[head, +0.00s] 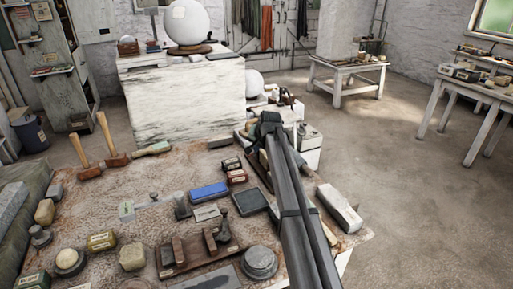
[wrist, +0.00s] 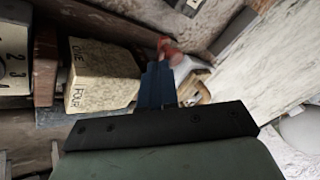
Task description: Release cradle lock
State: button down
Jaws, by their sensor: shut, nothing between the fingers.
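My gripper (head: 265,122) reaches past the far right corner of the near workbench, with the arm crossing in front of the bench. In the wrist view its dark fingers (wrist: 158,72) are together and empty. A small red knob-like part (wrist: 168,50) shows right at the fingertips; whether they touch it I cannot tell, nor whether it is the cradle lock. A white plaster sphere (head: 254,83) sits low beyond the gripper; its support is partly hidden. A larger plaster sphere (head: 186,22) rests on a round brown base on the white block.
A pale block lettered "ONE" and "FOUR" (wrist: 103,78) is close left of the fingers. The workbench (head: 110,205) is crowded with mallets, stones and tins. The white block (head: 187,103) stands behind it. Open floor (head: 400,170) lies to the right.

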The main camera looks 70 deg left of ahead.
jog(key=shift+s+a+m+t, duration=0.4)
jog(key=shift+s+m+t, duration=0.15)
jog(key=shift+m, duration=0.45)
jog(key=a+m+t, duration=0.1)
jog(key=m, duration=0.1)
jog(key=s+a+m+t+h, duration=0.1)
jog(key=a+m, duration=0.1)
jog(key=m, duration=0.1)
jog(key=s+a+m+t+h, duration=0.1)
jog(key=a+m, duration=0.1)
jog(key=shift+s+a+t, duration=0.1)
jog(key=shift+s+t, duration=0.1)
jog(key=shift+t, duration=0.15)
jog(key=shift+w, duration=0.15)
jog(key=shift+w+d, duration=0.4)
jog(key=shift+w, duration=0.15)
dwell(0.5)
